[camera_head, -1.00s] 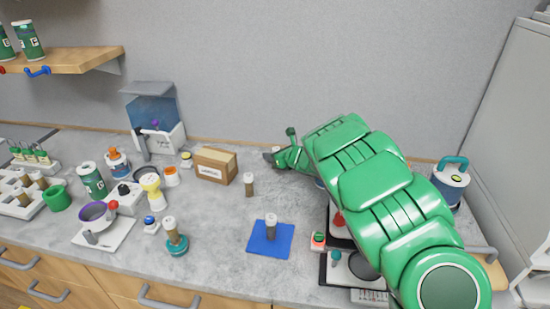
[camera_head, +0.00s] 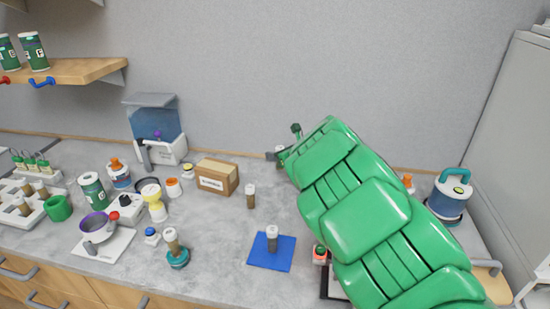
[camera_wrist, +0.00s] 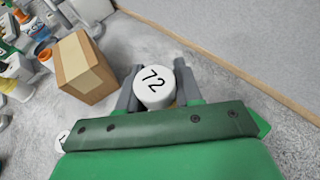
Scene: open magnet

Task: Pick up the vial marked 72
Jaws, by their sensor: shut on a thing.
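The vial marked 72 (camera_wrist: 154,84) shows in the wrist view as a round white cap with black "72" on top. My gripper (camera_wrist: 154,92) has a grey finger on each side of it and is shut on it. The cap faces the wrist camera; the vial's lower body is mostly hidden beneath it. In the head view my green arm covers much of the right side, and only a small part of my gripper (camera_head: 277,154) shows near the back wall. I cannot tell there whether the vial is clear of the counter.
A cardboard box (camera_head: 217,177) stands left of my gripper, also close by in the wrist view (camera_wrist: 84,68). Another white-capped vial (camera_head: 250,195) stands nearby, and one stands on a blue mat (camera_head: 266,262). A blue-and-white canister (camera_head: 449,198) is right of my arm.

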